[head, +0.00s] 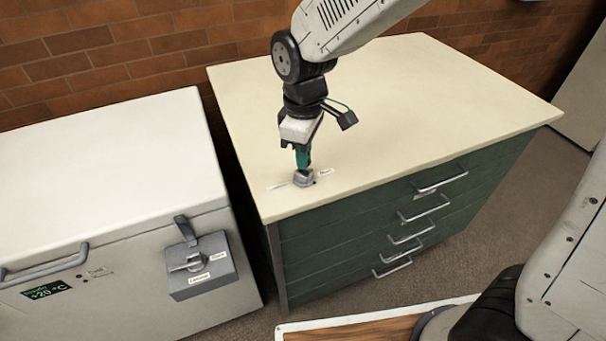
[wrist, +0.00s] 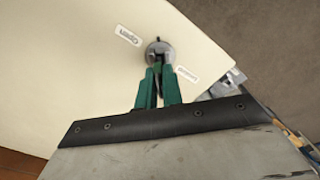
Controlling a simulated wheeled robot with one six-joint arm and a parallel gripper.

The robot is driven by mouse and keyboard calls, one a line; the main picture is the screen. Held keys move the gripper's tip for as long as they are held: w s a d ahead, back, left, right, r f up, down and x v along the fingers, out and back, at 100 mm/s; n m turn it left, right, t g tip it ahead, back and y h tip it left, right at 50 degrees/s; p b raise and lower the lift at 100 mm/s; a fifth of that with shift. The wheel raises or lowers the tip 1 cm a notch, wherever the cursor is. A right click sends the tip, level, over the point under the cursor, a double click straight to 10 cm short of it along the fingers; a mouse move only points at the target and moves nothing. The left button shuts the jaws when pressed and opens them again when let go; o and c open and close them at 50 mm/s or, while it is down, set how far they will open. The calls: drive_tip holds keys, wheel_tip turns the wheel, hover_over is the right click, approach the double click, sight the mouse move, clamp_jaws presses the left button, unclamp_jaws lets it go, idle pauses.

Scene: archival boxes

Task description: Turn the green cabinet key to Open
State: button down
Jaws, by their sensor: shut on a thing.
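The grey round key lock (head: 303,181) is set in the cream top of the green cabinet (head: 345,235), close to its front left corner. It also shows in the wrist view (wrist: 159,47), between a label reading Open (wrist: 128,36) and a second label (wrist: 187,74) too small to read. My gripper (head: 303,168) points down over the lock, its green fingers shut on the key. In the wrist view the fingertips (wrist: 157,68) meet at the lock. The key itself is mostly hidden by the fingers, so I cannot tell which label it points to.
A white chest (head: 110,170) stands left of the cabinet, with a grey latch box (head: 200,265) and a display reading +20 °C (head: 46,291). The cabinet's drawers have metal handles (head: 440,180). The rest of the cabinet top is clear. A brick wall (head: 100,45) runs behind.

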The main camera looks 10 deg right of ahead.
drive_tip(key=n, duration=0.5)
drive_tip(key=shift+n, duration=0.9)
drive_tip(key=n, duration=0.3)
drive_tip(key=shift+n, duration=0.4)
drive_tip(key=c, duration=0.9)
unclamp_jaws()
drive_tip(key=shift+r, duration=4.5)
